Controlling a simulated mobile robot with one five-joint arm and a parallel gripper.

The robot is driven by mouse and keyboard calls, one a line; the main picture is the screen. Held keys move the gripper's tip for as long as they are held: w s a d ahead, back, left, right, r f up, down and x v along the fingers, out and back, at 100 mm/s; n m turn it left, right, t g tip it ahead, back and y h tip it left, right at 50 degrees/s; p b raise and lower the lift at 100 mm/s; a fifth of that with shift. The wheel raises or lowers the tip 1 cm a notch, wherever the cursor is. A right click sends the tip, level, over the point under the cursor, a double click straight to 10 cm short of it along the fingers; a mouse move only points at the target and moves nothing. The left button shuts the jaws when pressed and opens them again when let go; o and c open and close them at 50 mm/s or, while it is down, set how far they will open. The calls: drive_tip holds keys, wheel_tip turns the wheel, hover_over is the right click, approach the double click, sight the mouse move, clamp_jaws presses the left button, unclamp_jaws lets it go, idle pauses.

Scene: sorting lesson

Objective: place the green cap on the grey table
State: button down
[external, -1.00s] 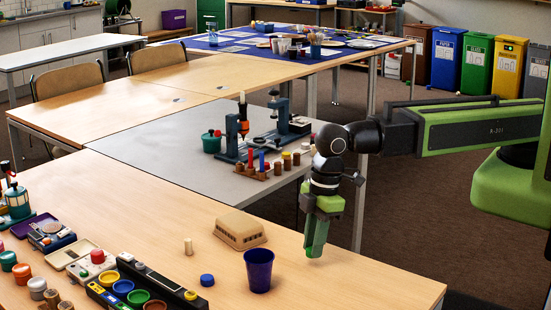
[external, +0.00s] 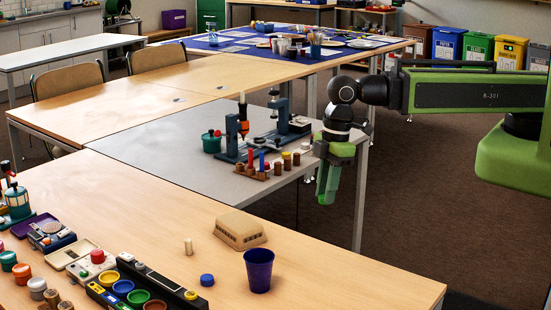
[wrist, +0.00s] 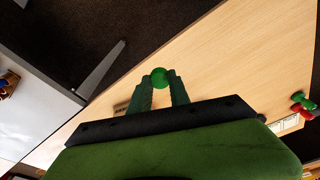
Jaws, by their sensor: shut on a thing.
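The green cap (wrist: 160,77) is round and sits between the fingertips of my gripper (wrist: 161,84) in the wrist view. My gripper (external: 327,200) is shut on it and points downward. In the external view I cannot tell the cap apart from the green fingers. The grey table (external: 150,146) stands in the middle of the external view, and my gripper is right of its front right part in the picture. In the wrist view the grey table (wrist: 30,110) is at the left, apart from the cap.
The grey table carries a blue stand (external: 232,140), a peg rack (external: 262,172) and a green pot (external: 211,143). The grey table's left part is bare. The wooden table in front holds a beige box (external: 240,230), a purple cup (external: 259,270) and a blue cap (external: 207,280).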

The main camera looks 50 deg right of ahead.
drive_tip(key=b, duration=0.7)
hover_over(311, 266)
drive_tip(key=f, duration=0.7)
drive_tip(key=shift+d, duration=0.4)
drive_tip(key=shift+s+a, duration=0.15)
drive_tip(key=shift+a, duration=0.1)
wheel_tip(311, 266, down, 4)
drive_tip(key=b, duration=0.4)
drive_tip(key=shift+r, duration=0.2)
drive_tip(key=shift+f, duration=0.2)
drive_tip(key=c, duration=1.2)
unclamp_jaws()
drive_tip(key=d+r+p, duration=0.2)
drive_tip(key=r+p, duration=0.6)
drive_tip(key=d+r+p, duration=0.1)
drive_tip(key=r+p, duration=0.8)
drive_tip(key=shift+s+d, duration=0.35)
drive_tip(key=shift+s, duration=0.05)
